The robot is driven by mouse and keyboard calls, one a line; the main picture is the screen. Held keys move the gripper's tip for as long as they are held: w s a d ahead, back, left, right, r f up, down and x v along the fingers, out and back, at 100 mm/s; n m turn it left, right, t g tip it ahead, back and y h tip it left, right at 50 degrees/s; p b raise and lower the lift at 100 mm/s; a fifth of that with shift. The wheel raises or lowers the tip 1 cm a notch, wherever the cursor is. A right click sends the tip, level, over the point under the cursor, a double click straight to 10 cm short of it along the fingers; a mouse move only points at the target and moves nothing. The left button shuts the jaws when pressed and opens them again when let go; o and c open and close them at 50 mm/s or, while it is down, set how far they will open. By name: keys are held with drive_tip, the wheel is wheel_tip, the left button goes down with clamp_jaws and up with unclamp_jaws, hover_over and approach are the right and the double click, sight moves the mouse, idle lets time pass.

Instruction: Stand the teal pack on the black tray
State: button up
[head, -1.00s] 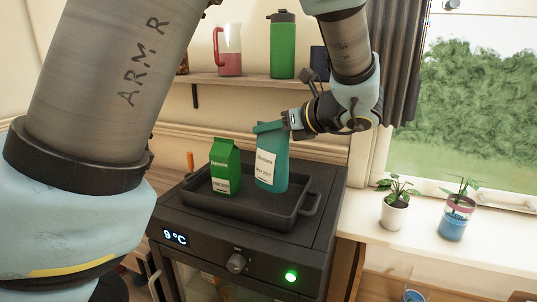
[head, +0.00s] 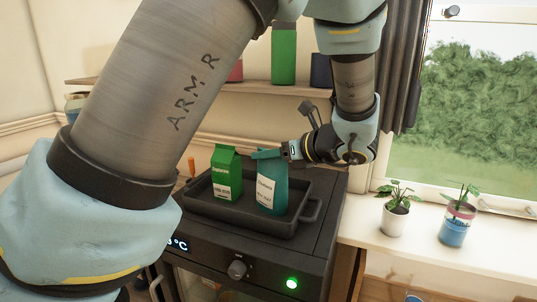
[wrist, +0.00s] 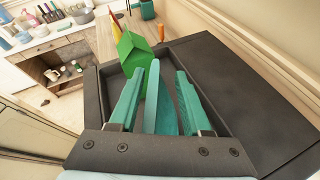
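The teal pack (head: 272,190), with a white label, stands close to upright on the black tray (head: 309,213), in its right part. My gripper (head: 268,154) is at the pack's top, coming from the right. In the wrist view my gripper (wrist: 160,100) has its two teal fingers apart, with the top of the teal pack (wrist: 163,112) between them. The pack's base is partly hidden by the tray's front wall.
A green carton (head: 224,176) stands on the tray just left of the teal pack. The tray lies on a dark appliance (head: 237,270). A shelf (head: 215,87) with a green bottle (head: 284,55) is behind. Potted plants (head: 396,218) stand on the sill at right.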

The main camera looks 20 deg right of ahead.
drive_tip(key=shift+r, duration=0.15)
drive_tip(key=b+v, duration=0.3)
drive_tip(key=v, duration=0.9)
idle(0.4)
